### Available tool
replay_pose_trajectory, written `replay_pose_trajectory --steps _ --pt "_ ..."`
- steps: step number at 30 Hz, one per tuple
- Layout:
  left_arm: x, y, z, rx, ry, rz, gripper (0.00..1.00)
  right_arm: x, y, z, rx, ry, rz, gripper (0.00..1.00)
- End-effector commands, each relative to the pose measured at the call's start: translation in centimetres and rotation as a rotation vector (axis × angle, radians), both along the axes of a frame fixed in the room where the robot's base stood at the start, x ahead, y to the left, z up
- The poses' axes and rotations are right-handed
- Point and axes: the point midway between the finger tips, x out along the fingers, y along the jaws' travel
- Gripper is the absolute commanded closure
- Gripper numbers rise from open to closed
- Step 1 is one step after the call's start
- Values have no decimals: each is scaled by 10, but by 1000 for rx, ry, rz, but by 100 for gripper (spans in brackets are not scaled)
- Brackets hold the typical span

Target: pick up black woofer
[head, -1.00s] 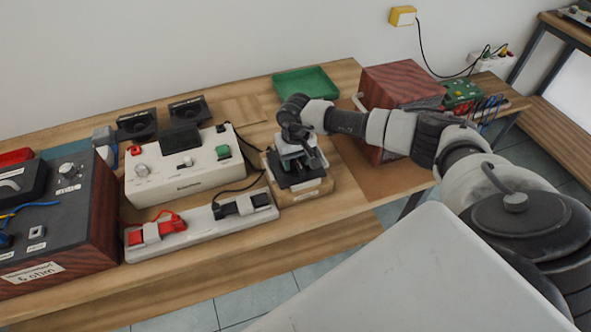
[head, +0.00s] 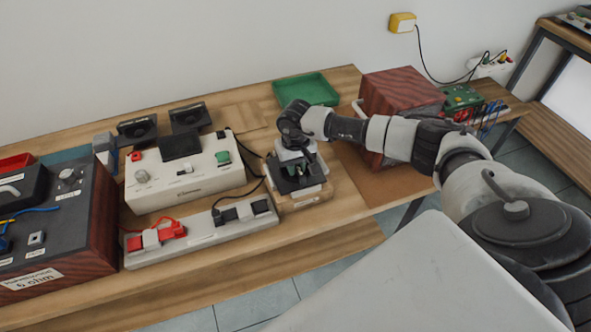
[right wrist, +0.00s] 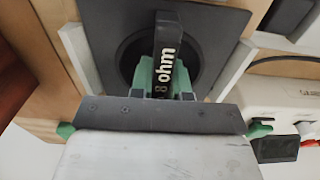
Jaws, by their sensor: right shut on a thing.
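The black woofer (right wrist: 205,30) is a flat black square plate with a round cone and an upright black handle marked "8 ohm" in the right wrist view. In the head view its black plate (head: 300,185) shows low under my right gripper, on a small wooden stand (head: 303,199). My right gripper (right wrist: 164,82) has green fingertips shut on the handle, one on each side. My right gripper (head: 297,170) comes down from above in the head view and hides part of the woofer. Whether the plate is clear of the stand cannot be told. My left gripper is not in view.
A cream device (head: 185,178) and a white strip with clips (head: 200,233) stand left of the stand. Two black speakers (head: 188,115) stand behind. A green tray (head: 305,89) lies at the back, and a dark red wooden box (head: 398,92) stands to the right.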

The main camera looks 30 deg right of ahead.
Motion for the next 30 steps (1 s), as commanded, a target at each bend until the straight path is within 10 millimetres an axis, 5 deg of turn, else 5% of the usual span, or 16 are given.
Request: replay_pose_trajectory --steps 5,19,30 --pt "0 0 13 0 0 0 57 1 0 11 0 -2 0 100" --pt "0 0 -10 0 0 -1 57 1 0 92 -1 -5 0 100" --pt "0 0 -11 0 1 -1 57 1 0 106 -1 -3 0 100"
